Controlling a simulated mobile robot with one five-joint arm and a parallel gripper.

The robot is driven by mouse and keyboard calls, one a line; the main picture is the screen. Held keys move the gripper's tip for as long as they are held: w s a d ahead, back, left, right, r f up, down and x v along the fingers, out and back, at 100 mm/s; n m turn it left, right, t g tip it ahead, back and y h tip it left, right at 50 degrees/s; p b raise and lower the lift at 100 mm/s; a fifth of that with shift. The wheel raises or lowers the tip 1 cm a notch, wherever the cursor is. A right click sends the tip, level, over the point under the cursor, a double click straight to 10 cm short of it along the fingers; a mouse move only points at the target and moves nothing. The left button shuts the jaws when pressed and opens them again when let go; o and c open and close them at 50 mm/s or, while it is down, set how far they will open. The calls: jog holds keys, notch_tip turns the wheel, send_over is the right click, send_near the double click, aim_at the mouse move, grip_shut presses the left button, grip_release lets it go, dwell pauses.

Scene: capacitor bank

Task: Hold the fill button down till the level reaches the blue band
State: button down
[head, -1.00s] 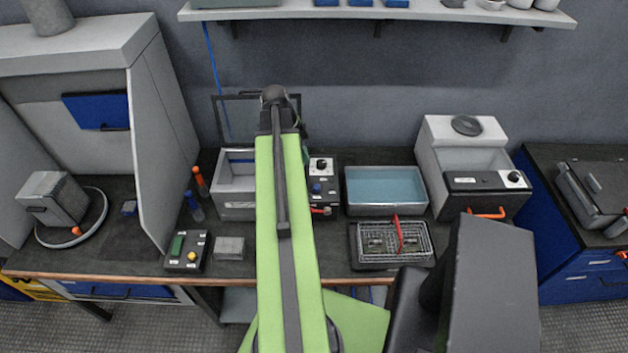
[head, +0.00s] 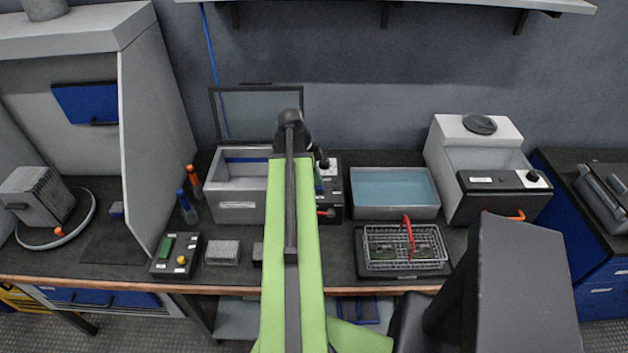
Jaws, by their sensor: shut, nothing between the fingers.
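A grey open-topped tank (head: 236,205) with a raised glass lid (head: 262,112) stands at the middle of the bench. A blue band (head: 246,160) shows on its inner back wall; I cannot make out a liquid level. A dark control box (head: 332,207) with a knob and a red lever stands against the tank's right side. A blue button (head: 318,184) on it is partly hidden by my green arm. My gripper (head: 322,162) is small, dark and shut with nothing in it, over the box's upper part. I cannot tell whether it touches anything.
A blue-filled basin (head: 394,208) and a wire basket (head: 405,246) with a red handle are right of the box. A small button box (head: 176,257) and a grey block (head: 222,253) sit at the front left. A shelf (head: 420,5) runs above.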

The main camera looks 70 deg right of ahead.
aim_at(317, 188)
jog(key=shift+d+f, duration=0.1)
jog(key=shift+f, duration=0.5)
notch_tip(317, 188, down, 2)
jog(key=b, duration=0.2)
jog(key=shift+f+b, duration=0.25)
jog(key=shift+b, duration=0.1)
jog(key=shift+r, duration=0.15)
dwell(5.6)
jog(key=shift+r+p, duration=0.45)
jog(key=shift+p, duration=0.15)
jog(key=p+v, duration=1.2)
jog(key=v, duration=0.1)
jog(key=shift+s+r+p, duration=0.2)
jog(key=shift+s+p, duration=0.15)
jog(key=shift+s, duration=0.05)
